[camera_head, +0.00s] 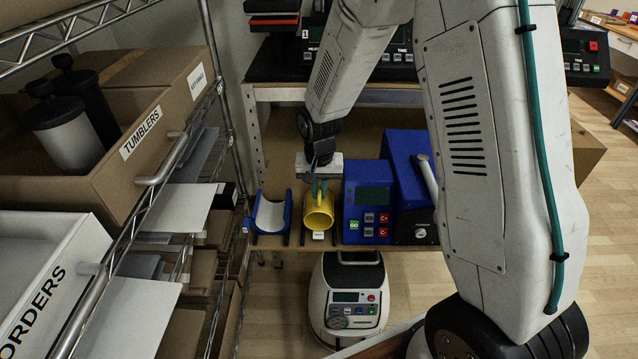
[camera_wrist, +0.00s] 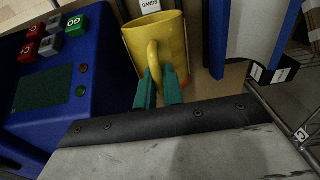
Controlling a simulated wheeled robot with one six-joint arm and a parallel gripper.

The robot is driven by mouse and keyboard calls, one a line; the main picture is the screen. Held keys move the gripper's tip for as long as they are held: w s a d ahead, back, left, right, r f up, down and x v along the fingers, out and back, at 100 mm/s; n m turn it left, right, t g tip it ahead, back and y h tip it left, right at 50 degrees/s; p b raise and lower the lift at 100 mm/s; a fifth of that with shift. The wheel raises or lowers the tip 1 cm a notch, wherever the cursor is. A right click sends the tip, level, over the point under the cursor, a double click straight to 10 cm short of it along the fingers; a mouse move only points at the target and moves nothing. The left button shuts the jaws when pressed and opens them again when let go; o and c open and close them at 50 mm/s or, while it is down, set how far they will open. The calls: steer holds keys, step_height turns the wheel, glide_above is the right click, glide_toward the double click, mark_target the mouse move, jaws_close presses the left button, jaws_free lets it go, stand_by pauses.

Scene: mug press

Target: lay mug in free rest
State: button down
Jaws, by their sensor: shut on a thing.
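The yellow mug (camera_head: 319,221) lies on its side on the bench shelf, its mouth toward the front, in the head view. It also shows in the wrist view (camera_wrist: 172,38), with its handle up between the green fingers. My gripper (camera_head: 319,188) is above the mug, and its fingers (camera_wrist: 160,88) are shut on the handle. Dark rails stand on either side of the mug, and a small white label (camera_wrist: 150,6) reading BANDS is in front of it. I cannot tell whether the mug touches what is under it.
A blue cradle with a white lining (camera_head: 269,215) stands just left of the mug. A blue control box (camera_head: 368,202) with a screen and buttons stands close on its right, beside a blue press (camera_head: 412,190). A wire rack with boxes (camera_head: 122,165) is at left.

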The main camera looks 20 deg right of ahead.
steer(key=shift+f, duration=0.4)
steer(key=shift+c, duration=0.2)
jaws_free()
stand_by(0.3)
steer(key=shift+c, duration=0.4)
steer(key=shift+o, duration=0.2)
stand_by(0.3)
steer(key=shift+o, duration=0.2)
steer(key=shift+r, duration=3.95)
